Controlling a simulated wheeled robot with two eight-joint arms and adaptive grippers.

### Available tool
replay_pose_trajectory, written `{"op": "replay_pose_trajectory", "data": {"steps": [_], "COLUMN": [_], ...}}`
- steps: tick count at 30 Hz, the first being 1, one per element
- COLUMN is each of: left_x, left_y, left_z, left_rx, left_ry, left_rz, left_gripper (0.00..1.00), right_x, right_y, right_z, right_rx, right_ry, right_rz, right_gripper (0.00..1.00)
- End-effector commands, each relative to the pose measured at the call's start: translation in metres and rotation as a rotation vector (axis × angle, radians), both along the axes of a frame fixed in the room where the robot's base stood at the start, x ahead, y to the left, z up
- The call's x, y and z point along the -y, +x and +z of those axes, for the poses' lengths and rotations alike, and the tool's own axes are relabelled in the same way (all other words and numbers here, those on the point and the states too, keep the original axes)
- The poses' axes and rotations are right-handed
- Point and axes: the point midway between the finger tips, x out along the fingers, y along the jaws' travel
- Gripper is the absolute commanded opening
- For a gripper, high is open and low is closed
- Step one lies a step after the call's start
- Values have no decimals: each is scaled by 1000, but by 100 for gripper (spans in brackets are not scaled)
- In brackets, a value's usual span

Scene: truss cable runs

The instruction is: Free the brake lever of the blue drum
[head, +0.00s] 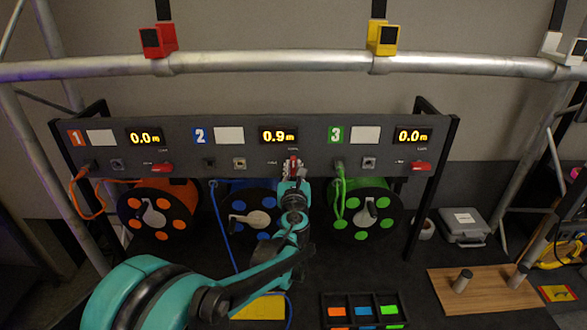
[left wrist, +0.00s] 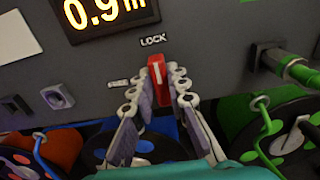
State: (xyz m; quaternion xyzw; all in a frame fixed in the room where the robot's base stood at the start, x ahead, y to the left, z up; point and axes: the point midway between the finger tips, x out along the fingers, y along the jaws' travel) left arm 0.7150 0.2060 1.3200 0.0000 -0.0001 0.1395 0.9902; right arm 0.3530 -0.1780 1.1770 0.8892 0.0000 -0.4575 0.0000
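The blue drum (head: 238,222) sits under panel section 2, whose display reads 0.9 m. Its red brake lever (left wrist: 157,70) stands upright, pointing at the word LOCK in the left wrist view; FREE is printed to its left. The lever also shows in the head view (head: 293,160). My left gripper (left wrist: 159,84) is at the panel with one finger on each side of the lever. The fingertips sit close against its two sides and look shut on it. The fingers hide part of the lever's base. My right gripper is not in view.
An orange drum (head: 157,212) and a green drum (head: 364,213) flank the blue one; their red levers (head: 162,168) (head: 422,167) lie sideways. A green cable plug (left wrist: 290,67) is right of my gripper. A blue cable (head: 219,225) hangs left. A tray (head: 364,311) is in front.

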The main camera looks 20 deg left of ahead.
Motion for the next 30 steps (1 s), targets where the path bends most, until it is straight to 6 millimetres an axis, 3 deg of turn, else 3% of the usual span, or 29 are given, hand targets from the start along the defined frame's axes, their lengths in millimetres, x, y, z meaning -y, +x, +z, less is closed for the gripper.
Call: {"op": "replay_pose_trajectory", "data": {"steps": [14,30], "left_x": [0,-4], "left_y": [0,-1], "left_z": [0,-2], "left_rx": [15,135], "left_ry": [-52,-469], "left_rz": [0,0], "left_gripper": [0,0], "right_x": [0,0], "right_y": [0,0], "right_z": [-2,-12], "right_rx": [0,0], "right_ry": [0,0], "right_rz": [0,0], "right_gripper": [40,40]}}
